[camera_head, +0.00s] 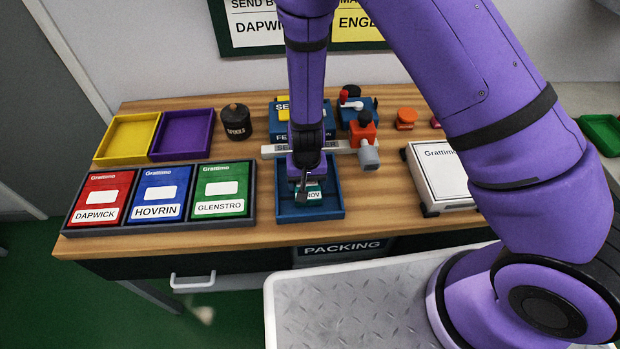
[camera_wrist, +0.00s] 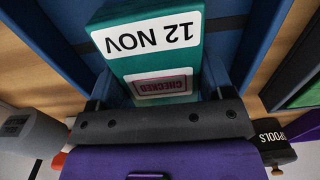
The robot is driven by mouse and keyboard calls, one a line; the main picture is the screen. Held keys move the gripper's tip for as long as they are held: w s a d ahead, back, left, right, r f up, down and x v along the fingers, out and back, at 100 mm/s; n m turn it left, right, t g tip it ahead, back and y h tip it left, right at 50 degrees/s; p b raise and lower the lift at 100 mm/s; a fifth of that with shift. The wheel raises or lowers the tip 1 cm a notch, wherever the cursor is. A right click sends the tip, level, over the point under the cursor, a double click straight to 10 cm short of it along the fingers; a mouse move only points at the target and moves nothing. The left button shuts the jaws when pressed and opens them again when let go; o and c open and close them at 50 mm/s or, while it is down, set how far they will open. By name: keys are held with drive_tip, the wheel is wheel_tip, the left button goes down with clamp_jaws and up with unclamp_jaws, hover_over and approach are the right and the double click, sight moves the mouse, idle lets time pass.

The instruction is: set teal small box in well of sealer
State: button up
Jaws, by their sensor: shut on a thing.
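The teal small box (camera_wrist: 148,62) has a white label reading "12 NOV" and a "CHECKED" stamp. In the head view the teal box (camera_head: 313,196) shows under my gripper, within the outline of the blue well (camera_head: 285,213) of the sealer. My gripper (camera_head: 307,184) points down and is shut on the box; it also shows in the wrist view (camera_wrist: 160,100). The sealer's grey bar (camera_head: 342,146) runs behind the well. The box's underside is hidden, so I cannot tell whether it touches the well floor.
Left of the well is a dark rack with red (camera_head: 101,198), blue (camera_head: 158,194) and green (camera_head: 220,190) boxes. Yellow (camera_head: 127,138) and purple (camera_head: 182,134) trays and a spools pot (camera_head: 236,122) stand behind. A white scale-like device (camera_head: 440,175) stands to the right.

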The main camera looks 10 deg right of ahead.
drive_tip(key=shift+d+f, duration=0.1)
drive_tip(key=o, duration=1)
wheel_tip(320, 180, up, 12)
drive_tip(key=shift+r, duration=0.1)
drive_tip(key=shift+r, duration=0.1)
drive_tip(key=s+d+r+t+y, duration=0.1)
drive_tip(key=d+r, duration=0.5)
drive_tip(key=r, duration=0.6)
drive_tip(key=s+d+r+t+y, duration=0.15)
drive_tip(key=d+r, duration=0.45)
drive_tip(key=r, duration=0.6)
drive_tip(key=s+d+r+t, duration=0.1)
drive_tip(key=s+d+r, duration=0.3)
drive_tip(key=s, duration=0.1)
drive_tip(key=s+d+r+h, duration=0.1)
drive_tip(key=s+d+r, duration=0.3)
drive_tip(key=s, duration=0.1)
drive_tip(key=s+d+r+t+h, duration=0.1)
drive_tip(key=s+d+r, duration=0.3)
drive_tip(key=s, duration=0.2)
drive_tip(key=shift+d+t+h, duration=0.25)
drive_tip(key=shift+t, duration=0.1)
